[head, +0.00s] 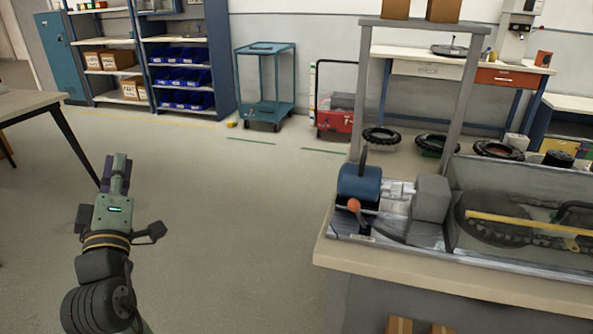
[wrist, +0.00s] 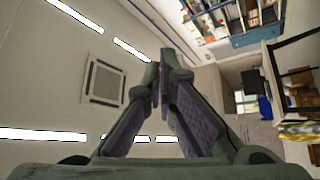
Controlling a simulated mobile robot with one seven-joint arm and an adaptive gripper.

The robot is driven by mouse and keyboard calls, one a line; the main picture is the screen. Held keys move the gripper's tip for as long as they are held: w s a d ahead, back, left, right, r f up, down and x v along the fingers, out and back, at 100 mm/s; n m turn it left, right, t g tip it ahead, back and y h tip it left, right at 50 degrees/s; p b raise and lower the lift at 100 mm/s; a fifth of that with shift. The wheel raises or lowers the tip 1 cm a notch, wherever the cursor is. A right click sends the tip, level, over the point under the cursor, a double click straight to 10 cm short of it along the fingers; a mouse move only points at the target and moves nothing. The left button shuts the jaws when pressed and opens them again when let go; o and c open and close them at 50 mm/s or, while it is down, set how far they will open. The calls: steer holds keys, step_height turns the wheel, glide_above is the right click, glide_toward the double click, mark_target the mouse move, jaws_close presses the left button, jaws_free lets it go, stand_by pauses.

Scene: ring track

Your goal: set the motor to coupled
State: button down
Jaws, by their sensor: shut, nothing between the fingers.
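A blue motor (head: 359,184) sits at the left end of the bench on the right of the head view. A lever with an orange-red ball knob (head: 354,205) stands in front of it, and a small label lies by the lever's foot. A grey block-shaped housing (head: 431,198) is to the motor's right. I cannot tell from here whether the motor is coupled to it. My gripper (head: 119,160) is raised at the left of the head view, well away from the motor. In the wrist view its fingers (wrist: 160,85) are shut and empty, pointing at the ceiling.
A ring track (head: 490,218) with a yellow bar lies right of the housing in a grey tray. A grey post frame (head: 368,85) rises behind the motor. A table (head: 30,103) is at the left. The floor (head: 225,220) between my arm and the bench is clear.

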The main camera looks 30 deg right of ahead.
steer(key=s+d+f+m+g+h, duration=0.1)
steer(key=s+d+f+g+h, duration=0.2)
steer(key=d, duration=0.6)
steer(key=s+d+f+m+g+h, duration=0.1)
steer(key=s+d+f+g+h, duration=0.2)
steer(key=d+g, duration=0.3)
steer(key=s+d+f+m+g+h+p, duration=0.1)
steer(key=s+d+f+g+h, duration=0.2)
steer(key=d, duration=1)
step_height(320, 180, down, 2)
steer(key=shift+f+g+h, duration=0.2)
steer(key=shift+g+h, duration=0.2)
steer(key=shift+g, duration=0.3)
steer(key=w+d+p, duration=0.1)
steer(key=d+p, duration=0.2)
steer(key=d, duration=0.8)
steer(key=shift+w+d+p, duration=0.2)
steer(key=shift+p, duration=0.2)
